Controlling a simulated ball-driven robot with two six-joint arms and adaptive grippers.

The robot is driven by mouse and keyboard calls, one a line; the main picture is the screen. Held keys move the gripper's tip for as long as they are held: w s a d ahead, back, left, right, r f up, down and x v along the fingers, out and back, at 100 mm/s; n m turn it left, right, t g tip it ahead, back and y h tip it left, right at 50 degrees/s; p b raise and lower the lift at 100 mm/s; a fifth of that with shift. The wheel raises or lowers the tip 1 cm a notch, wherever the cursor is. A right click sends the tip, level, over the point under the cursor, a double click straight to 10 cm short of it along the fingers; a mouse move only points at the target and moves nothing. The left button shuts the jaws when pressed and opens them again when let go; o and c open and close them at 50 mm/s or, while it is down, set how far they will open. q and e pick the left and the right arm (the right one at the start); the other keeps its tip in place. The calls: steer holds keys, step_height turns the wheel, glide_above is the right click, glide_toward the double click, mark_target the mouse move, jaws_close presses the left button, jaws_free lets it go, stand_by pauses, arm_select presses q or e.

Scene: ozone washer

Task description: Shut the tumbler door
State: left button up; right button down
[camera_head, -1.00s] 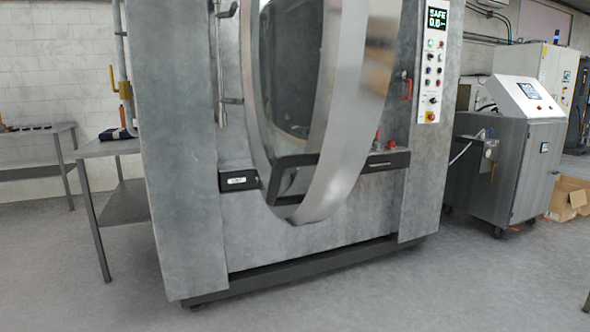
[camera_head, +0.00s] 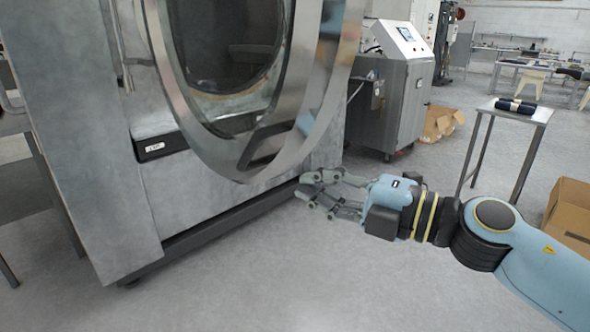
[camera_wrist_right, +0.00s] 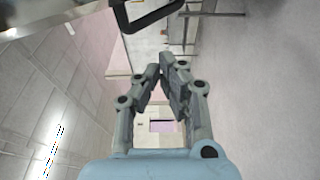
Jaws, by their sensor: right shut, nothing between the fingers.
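The round tumbler door (camera_head: 345,75), a thick bright metal ring with a window, stands swung open at the front of the grey washer (camera_head: 65,110). A dark handle (camera_head: 262,148) sits at the door's lower part; a dark bar like it shows at the top of the right wrist view (camera_wrist_right: 150,18). My right gripper (camera_head: 303,188) is just right of and below the door's lower edge, apart from the handle. In the right wrist view its fingers (camera_wrist_right: 168,72) come together at the tips with nothing between them. My left gripper is not in view.
A steel control cabinet (camera_head: 392,95) stands behind the door to the right. A small table (camera_head: 543,112) with a dark rolled item stands at the right, and a cardboard box (camera_head: 570,210) is near my right arm. The floor in front of the washer is clear.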

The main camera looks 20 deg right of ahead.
mark_target(285, 163)
steer(key=w, duration=0.2)
steer(key=w+a, duration=0.1)
steer(key=w, duration=0.5)
steer(key=shift+w+a+p, duration=0.2)
steer(key=shift+a+p, duration=0.1)
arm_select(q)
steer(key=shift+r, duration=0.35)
arm_select(e)
steer(key=shift+w, duration=0.1)
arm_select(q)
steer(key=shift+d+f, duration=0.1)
arm_select(e)
steer(key=shift+d, duration=0.15)
